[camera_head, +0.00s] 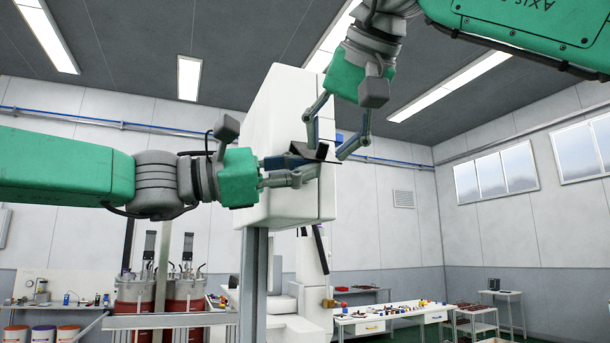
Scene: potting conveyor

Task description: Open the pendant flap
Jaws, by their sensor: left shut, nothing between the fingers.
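A large white box (283,115), seemingly the pendant, stands on a grey post in the middle of the view. A thin seam runs down near its right edge, setting off a narrow white slab (327,200) that may be the flap. It looks closed or nearly so. My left gripper (310,172) comes in from the left and is shut and empty in front of the box. My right gripper (328,149) reaches down from the upper right with its fingers spread. A small dark part (322,152) shows between the fingertips; I cannot tell whether it belongs to the box. Contact is unclear.
The grey post (252,285) supports the box. Red drums (186,290) stand at the lower left beside a bench with small items. A white table (390,317) with loose parts stands at the lower right. Space right of the box is open.

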